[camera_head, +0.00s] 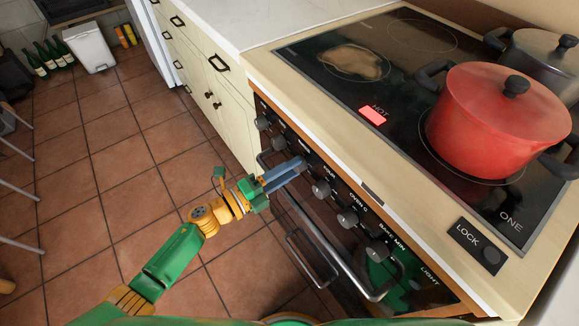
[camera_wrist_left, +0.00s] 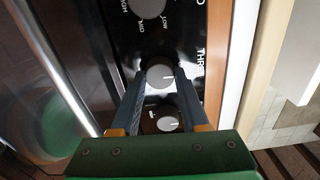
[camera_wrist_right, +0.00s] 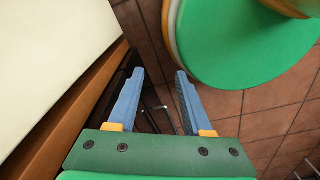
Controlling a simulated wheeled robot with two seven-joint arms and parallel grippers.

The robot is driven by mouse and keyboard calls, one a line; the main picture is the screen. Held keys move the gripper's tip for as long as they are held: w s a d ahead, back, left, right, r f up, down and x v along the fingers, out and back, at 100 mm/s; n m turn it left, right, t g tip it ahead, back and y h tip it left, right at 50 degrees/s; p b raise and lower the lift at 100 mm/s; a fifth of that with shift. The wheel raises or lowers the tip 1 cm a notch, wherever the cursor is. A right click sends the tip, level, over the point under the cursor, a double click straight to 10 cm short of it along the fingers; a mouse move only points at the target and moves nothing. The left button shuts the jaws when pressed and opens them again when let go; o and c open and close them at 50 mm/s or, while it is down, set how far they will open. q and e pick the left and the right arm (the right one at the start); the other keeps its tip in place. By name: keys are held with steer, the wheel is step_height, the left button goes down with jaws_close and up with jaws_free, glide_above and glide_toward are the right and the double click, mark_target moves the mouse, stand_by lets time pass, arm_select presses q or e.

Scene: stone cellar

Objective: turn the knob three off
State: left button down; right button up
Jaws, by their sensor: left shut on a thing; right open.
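The stove's front panel carries a row of grey knobs. In the left wrist view, knob three (camera_wrist_left: 160,75) sits beside lettering that begins "THR", with its white mark pointing right toward that lettering. My left gripper (camera_head: 299,164) is shut on this knob, one finger on each side; it also shows in the left wrist view (camera_wrist_left: 161,78). In the head view the fingers largely hide the knob. A neighbouring knob (camera_wrist_left: 167,123) shows between the fingers nearer the palm. My right gripper (camera_wrist_right: 154,75) is open and empty in the right wrist view, above the floor.
An oven handle bar (camera_head: 330,255) runs below the knobs. A red pot (camera_head: 495,115) and a grey pot (camera_head: 541,58) stand on the black cooktop (camera_head: 305,57), where a red HOT light (camera_head: 373,115) glows. The tiled floor (camera_head: 110,150) is largely clear.

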arm_select(q)
steer(key=shift+n, duration=0.4)
steer(key=shift+c, duration=2)
jaws_free()
steer(key=v, duration=0.7)
